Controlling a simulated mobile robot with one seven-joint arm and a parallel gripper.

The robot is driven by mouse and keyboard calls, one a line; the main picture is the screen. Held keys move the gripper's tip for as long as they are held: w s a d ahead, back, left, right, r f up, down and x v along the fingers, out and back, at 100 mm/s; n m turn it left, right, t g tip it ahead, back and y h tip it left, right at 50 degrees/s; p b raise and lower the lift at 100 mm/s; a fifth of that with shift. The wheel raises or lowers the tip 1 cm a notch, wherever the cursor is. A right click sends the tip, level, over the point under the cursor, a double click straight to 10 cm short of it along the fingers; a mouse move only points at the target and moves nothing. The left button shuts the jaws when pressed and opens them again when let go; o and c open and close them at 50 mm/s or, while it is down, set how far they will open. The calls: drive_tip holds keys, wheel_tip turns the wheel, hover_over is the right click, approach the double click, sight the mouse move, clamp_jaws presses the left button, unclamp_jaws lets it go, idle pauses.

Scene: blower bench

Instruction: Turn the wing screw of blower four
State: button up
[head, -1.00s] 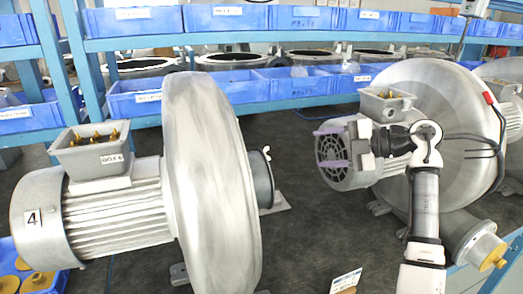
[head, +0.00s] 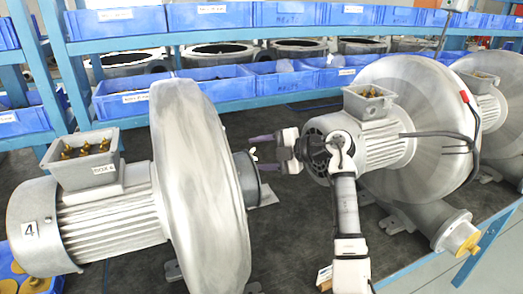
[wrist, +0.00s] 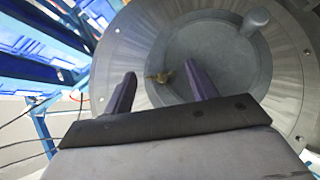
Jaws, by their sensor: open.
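Blower four (head: 196,190) stands at the left, its motor marked with a 4 label. Its wing screw (head: 253,154) is a small piece at the round face on the blower's right side.
A second blower (head: 420,135) stands behind and right of my arm, with a third (head: 490,90) farther right. Blue bins (head: 205,92) line the shelf at the back. Dark bench top (head: 300,220) shows free between the first two blowers.

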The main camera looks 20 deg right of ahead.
drive_tip(key=shift+c, duration=0.3)
drive_tip(key=c, duration=0.9)
drive_tip(key=shift+f, duration=0.1)
drive_tip(key=shift+b, duration=0.4)
drive_tip(key=n+t+y+b, duration=0.1)
drive_tip(key=n+y+b, duration=0.1)
drive_tip(key=b, duration=0.4)
drive_tip(key=f+n+t+y+b, duration=0.1)
drive_tip(key=n+t+y+b, duration=0.1)
drive_tip(key=n+b, duration=0.2)
drive_tip(key=n+t+y+b, duration=0.1)
drive_tip(key=n+y+b, duration=0.1)
drive_tip(key=b, duration=0.6)
drive_tip(key=shift+f+n+t+y+b, duration=0.2)
drive_tip(key=shift+n+t+y+b, duration=0.15)
drive_tip(key=shift+n, duration=0.25)
drive_tip(key=shift+r+n+y, duration=0.1)
drive_tip(key=shift+n+y, duration=0.15)
drive_tip(key=shift+n, duration=0.05)
